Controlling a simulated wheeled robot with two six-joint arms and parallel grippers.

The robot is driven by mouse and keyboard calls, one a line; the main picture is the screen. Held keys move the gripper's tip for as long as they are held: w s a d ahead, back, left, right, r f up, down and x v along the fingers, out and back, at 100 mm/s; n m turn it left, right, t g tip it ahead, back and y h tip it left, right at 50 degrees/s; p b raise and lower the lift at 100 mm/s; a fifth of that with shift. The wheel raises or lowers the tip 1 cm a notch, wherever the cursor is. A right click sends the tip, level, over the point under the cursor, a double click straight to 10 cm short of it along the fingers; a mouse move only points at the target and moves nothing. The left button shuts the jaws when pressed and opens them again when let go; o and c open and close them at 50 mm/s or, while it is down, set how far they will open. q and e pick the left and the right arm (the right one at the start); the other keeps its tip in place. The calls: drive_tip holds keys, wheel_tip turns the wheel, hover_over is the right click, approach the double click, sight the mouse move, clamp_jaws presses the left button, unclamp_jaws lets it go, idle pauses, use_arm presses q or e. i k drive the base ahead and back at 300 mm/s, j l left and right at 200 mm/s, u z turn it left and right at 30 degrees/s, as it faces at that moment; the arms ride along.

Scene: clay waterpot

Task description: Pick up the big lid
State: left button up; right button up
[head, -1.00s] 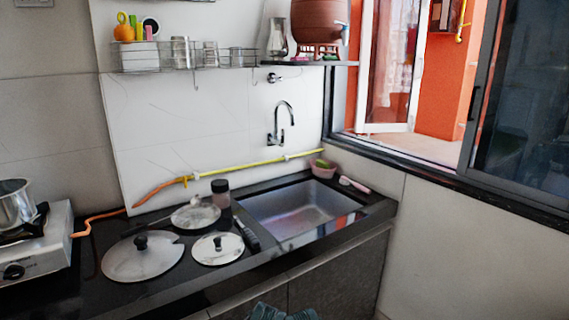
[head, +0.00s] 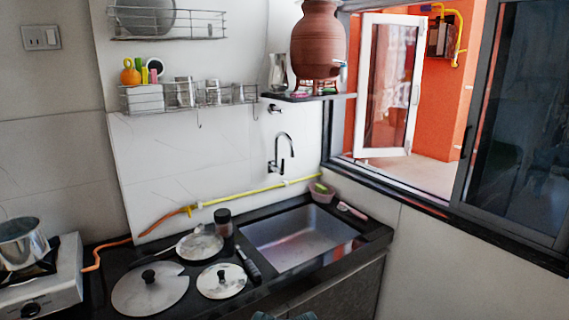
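The big lid (head: 150,292) is a wide, flat grey metal disc with a black knob. It lies knob up on the dark counter at the lower left, between the stove and the smaller lids. A smaller lid (head: 221,288) with a dark knob lies just right of it. Another round lid or pan (head: 200,246) lies behind them, close to the wall.
A stove (head: 45,284) with a steel pot (head: 20,243) stands at the left. A dark jar (head: 223,222) stands behind the lids. The sink (head: 300,237) is to the right. An orange hose (head: 112,243) runs behind the lids. A clay waterpot (head: 318,40) stands on a shelf above.

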sight(151, 288)
drive_tip(key=j+u, duration=0.1)
drive_tip(key=u, duration=2.05)
drive_tip(key=i+j+z, duration=0.1)
drive_tip(key=i, duration=0.3)
drive_tip(key=i+j, duration=0.35)
drive_tip(key=z, duration=1.8)
